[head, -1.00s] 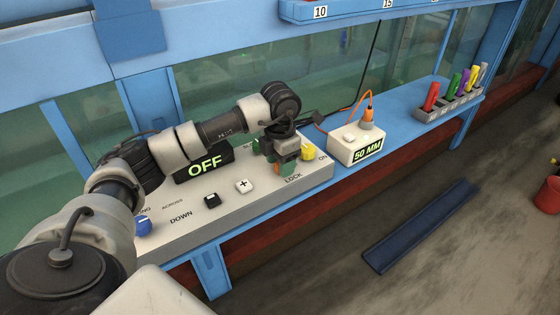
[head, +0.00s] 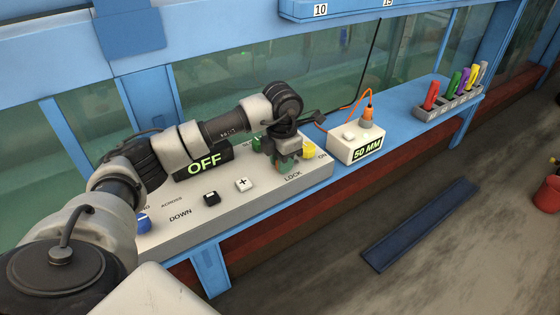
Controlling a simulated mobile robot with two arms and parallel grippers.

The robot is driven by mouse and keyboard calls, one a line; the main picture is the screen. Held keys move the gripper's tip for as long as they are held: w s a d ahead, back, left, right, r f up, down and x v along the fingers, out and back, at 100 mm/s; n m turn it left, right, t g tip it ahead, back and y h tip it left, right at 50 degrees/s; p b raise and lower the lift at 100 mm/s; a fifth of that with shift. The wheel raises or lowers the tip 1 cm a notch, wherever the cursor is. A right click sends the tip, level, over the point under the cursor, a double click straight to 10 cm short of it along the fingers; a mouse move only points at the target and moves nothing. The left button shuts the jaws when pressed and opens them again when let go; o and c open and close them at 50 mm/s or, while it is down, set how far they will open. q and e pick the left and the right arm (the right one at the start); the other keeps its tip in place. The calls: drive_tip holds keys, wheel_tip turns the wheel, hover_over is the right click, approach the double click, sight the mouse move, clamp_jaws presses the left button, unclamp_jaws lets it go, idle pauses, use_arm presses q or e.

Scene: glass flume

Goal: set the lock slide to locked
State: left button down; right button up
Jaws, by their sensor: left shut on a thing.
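The light grey control panel (head: 225,205) carries a LOCK label (head: 292,176) near its right end. My left gripper (head: 285,164) is just behind that label, pointing down at the panel. It is shut on the lock slide, which its fingers mostly hide. A little green shows at the fingertips. I cannot read the slide's position. My right gripper is not in view.
Close to the gripper are a yellow knob (head: 309,150) by ON and a green control (head: 256,144). A 50 MM box (head: 345,146) stands to the right.

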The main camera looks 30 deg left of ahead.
use_arm(q)
drive_tip(key=shift+w+d, duration=0.25)
drive_tip(key=shift+w, duration=0.35)
drive_tip(key=shift+w+d, duration=0.1)
drive_tip(key=shift+w, duration=0.25)
drive_tip(key=shift+d+r, duration=0.1)
drive_tip(key=c, duration=1.2)
unclamp_jaws()
drive_tip(key=shift+o, duration=1.4)
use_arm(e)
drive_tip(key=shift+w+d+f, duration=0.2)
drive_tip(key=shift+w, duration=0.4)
